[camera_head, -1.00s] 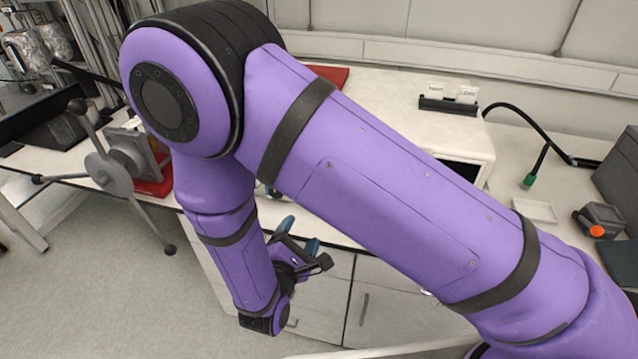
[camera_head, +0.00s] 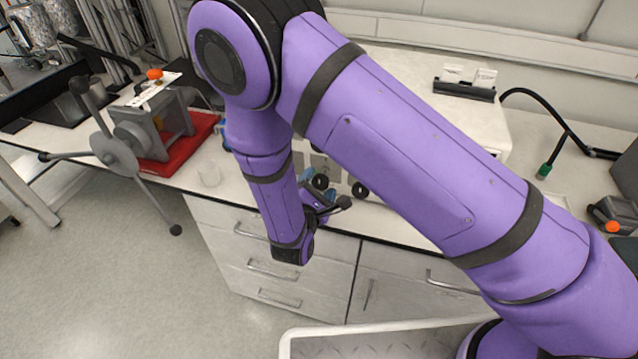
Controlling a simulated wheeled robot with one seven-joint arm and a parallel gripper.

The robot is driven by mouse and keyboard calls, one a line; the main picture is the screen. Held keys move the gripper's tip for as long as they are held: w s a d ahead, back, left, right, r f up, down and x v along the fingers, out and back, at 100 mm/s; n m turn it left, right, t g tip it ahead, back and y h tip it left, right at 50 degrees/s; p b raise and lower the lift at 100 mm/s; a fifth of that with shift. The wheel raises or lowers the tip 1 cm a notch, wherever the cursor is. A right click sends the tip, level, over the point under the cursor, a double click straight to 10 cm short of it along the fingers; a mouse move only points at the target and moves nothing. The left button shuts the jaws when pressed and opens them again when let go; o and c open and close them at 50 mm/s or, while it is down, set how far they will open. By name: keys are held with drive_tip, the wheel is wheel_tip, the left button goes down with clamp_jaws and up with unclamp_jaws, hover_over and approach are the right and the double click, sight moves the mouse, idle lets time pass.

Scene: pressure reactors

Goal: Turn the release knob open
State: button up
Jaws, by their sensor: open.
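My gripper (camera_head: 317,186) shows below the elbow of my purple arm, at the front of the bench. Its blue fingertips are apart and point away from me, toward a pale box front with black round knobs. One black knob (camera_head: 320,181) appears close to the fingertips, and another black knob (camera_head: 360,189) is just to their right. I cannot tell which of them is the release knob, or whether a fingertip touches one. My arm hides much of the equipment behind it.
A grey device with a large spoked handwheel (camera_head: 114,154) stands at left on a red base (camera_head: 187,147); its spokes stick out past the bench edge. A white cabinet (camera_head: 430,75) fills the bench behind my arm. Drawers (camera_head: 272,268) are below. Floor at lower left is clear.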

drive_tip(key=shift+w+d, duration=0.1)
drive_tip(key=shift+w, duration=0.15)
drive_tip(key=c, duration=0.9)
drive_tip(key=shift+c, duration=0.2)
